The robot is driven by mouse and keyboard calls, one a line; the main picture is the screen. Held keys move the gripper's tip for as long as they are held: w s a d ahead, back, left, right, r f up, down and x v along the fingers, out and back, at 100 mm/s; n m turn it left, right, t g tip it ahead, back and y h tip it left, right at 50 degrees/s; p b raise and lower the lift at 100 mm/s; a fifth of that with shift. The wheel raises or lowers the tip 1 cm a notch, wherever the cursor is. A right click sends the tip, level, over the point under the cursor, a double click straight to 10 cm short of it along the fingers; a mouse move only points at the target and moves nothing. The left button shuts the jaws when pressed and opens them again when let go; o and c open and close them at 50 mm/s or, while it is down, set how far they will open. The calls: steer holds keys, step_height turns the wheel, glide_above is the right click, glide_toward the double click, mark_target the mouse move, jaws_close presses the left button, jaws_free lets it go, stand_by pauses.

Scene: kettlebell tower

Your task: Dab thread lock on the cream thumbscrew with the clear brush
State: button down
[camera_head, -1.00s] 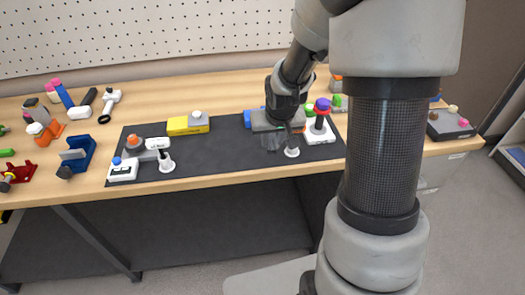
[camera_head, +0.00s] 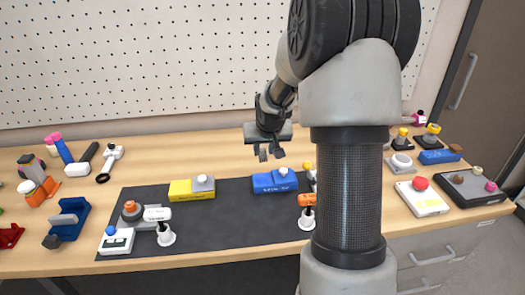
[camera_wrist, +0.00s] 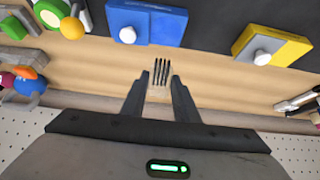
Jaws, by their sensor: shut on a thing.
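My gripper (camera_head: 270,152) is in the air above the back edge of the dark mat, behind the blue block. In the wrist view, dark bristles (camera_wrist: 161,67) show between my fingertips (camera_wrist: 160,82); the clear body of the brush can hardly be made out. A blue block (camera_head: 268,184) on the mat bears a pale round screw head (camera_head: 283,171), also seen in the wrist view (camera_wrist: 127,35). A yellow block (camera_head: 188,190) to its left bears another pale screw head (camera_head: 201,179). I cannot tell for certain which one is cream. The bristles touch neither.
An orange-headed tool on a white stand (camera_head: 307,218) is at the right, partly behind my arm. A blue clamp (camera_head: 68,220) lies left of the mat (camera_head: 230,228). The pegboard rises behind.

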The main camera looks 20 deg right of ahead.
steer(key=shift+f, duration=0.1)
step_height(320, 180, down, 6)
steer(key=b, duration=0.5)
steer(key=shift+f+b, duration=0.1)
steer(key=shift+b, duration=0.25)
steer(key=shift+f, duration=0.35)
stand_by(0.4)
steer(key=shift+r, duration=0.15)
steer(key=shift+r+p, duration=2.15)
steer(key=shift+r, duration=1.3)
steer(key=shift+a, duration=0.15)
